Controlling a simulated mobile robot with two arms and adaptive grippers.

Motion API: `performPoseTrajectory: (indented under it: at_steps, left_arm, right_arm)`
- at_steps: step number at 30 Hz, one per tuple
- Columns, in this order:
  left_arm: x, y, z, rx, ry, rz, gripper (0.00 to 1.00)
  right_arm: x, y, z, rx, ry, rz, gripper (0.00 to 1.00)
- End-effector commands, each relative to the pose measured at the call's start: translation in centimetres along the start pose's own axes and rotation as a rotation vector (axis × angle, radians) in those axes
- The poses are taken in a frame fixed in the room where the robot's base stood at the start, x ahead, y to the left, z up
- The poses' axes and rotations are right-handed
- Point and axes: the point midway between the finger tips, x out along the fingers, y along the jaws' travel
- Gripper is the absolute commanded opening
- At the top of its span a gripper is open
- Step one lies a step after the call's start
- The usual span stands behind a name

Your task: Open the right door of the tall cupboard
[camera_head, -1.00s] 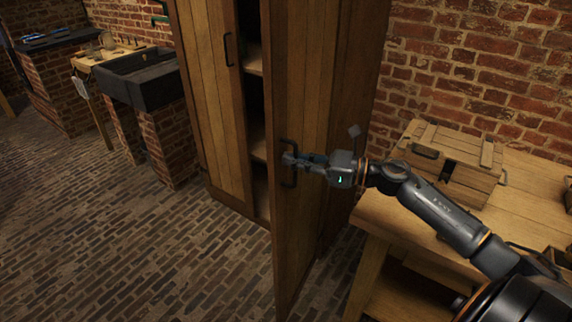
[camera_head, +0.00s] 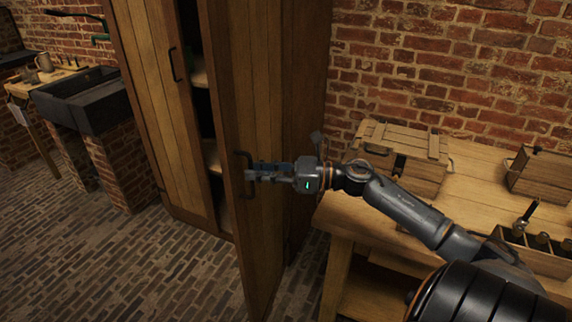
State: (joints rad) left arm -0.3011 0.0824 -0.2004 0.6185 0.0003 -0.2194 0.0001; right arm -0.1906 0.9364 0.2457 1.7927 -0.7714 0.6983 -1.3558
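The tall cupboard (camera_head: 160,90) is brown wood with two doors. Its left door (camera_head: 165,130) is in its frame. Its right door (camera_head: 262,110) stands ajar, swung out toward me, with a dark gap and shelves (camera_head: 212,155) showing between the doors. My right gripper (camera_head: 252,172) is at the right door's dark bar handle (camera_head: 247,192). Its fingers lie level across the upright bar, close together, and look shut on it; the exact contact is small and partly hidden. My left gripper is out of view.
A wooden workbench (camera_head: 335,215) stands right of the cupboard, under my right arm. It carries a wooden crate (camera_head: 400,165), a small box (camera_head: 543,172) and a bottle tray (camera_head: 548,255). A dark sink (camera_head: 85,97) on brick supports is at left. Brick floor (camera_head: 120,265) in front is clear.

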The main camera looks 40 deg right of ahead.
Motion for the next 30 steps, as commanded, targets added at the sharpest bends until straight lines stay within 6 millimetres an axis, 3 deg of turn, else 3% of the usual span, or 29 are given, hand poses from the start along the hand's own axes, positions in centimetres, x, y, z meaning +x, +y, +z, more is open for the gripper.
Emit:
performPoseTrajectory:
  at_steps: [9,15,30]
  left_arm:
    - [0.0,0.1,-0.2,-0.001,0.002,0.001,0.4]
    - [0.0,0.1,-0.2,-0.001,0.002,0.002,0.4]
    - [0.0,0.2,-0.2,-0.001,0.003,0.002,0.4]
  right_arm:
    - [-6.6,0.0,-0.1,0.003,0.001,-0.002,0.19]
    - [-9.2,0.0,0.0,0.0,-0.001,-0.001,0.19]
    - [-9.8,0.0,0.0,-0.001,0.0,0.0,0.19]
